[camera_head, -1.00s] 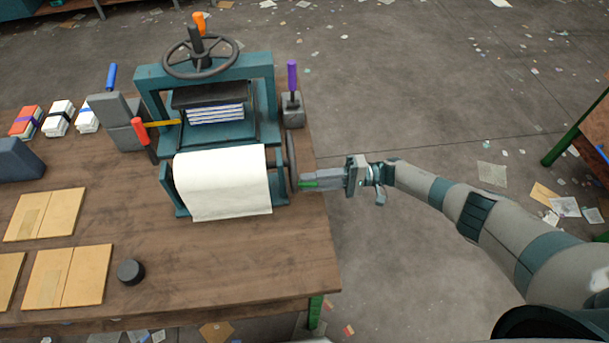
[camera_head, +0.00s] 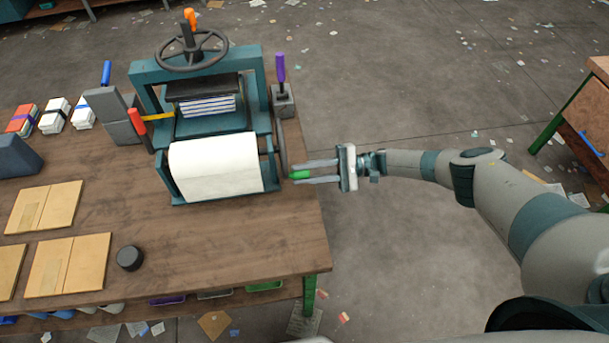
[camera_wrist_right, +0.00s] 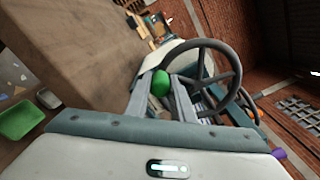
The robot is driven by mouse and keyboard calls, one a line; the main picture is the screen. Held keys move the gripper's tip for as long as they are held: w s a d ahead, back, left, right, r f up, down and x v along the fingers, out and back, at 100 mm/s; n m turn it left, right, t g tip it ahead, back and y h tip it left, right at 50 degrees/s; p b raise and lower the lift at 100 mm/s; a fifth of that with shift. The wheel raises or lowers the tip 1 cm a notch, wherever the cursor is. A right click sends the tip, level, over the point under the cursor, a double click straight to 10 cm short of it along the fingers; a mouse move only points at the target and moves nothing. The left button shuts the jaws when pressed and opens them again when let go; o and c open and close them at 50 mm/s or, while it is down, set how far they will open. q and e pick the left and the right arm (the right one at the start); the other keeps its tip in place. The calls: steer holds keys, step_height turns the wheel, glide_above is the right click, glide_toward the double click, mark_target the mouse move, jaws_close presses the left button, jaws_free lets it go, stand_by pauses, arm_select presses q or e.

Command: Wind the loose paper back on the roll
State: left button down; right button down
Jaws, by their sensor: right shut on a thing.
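The white paper roll (camera_head: 215,165) sits in a teal stand at the front of the press. Its paper lies over the front of the roll and its lower edge ends near the stand's front bar. A dark spoked wheel (camera_head: 281,150) stands at the right end of the roll and also shows in the wrist view (camera_wrist_right: 236,75). Its green knob (camera_head: 300,175) is between the fingers of my right gripper (camera_head: 305,171). In the wrist view the green knob (camera_wrist_right: 160,84) sits between the fingertips, which are shut on it. My left gripper is not in view.
The teal press with a dark handwheel (camera_head: 191,50) stands behind the roll. A purple-handled tool in a grey block (camera_head: 283,102) is right of it. Cardboard folders (camera_head: 65,262) and a black puck (camera_head: 130,258) lie on the wooden table. Open floor lies to the right.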

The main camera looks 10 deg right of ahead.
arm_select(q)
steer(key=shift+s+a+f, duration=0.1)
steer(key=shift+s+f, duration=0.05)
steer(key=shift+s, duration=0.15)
arm_select(e)
steer(key=shift+s+r+m, duration=0.25)
steer(key=shift+s+m, duration=0.05)
steer(key=shift+m, duration=0.2)
steer(key=shift+s+r, duration=0.1)
steer(key=shift+r, duration=0.05)
steer(key=c, duration=1.5)
jaws_free()
steer(key=shift+c, duration=0.2)
steer(key=shift+d+b, duration=0.65)
steer(key=shift+d, duration=0.2)
arm_select(q)
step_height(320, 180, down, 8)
steer(key=b, duration=0.7)
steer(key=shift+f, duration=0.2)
arm_select(e)
steer(key=d, duration=1.5)
steer(key=shift+d, duration=0.35)
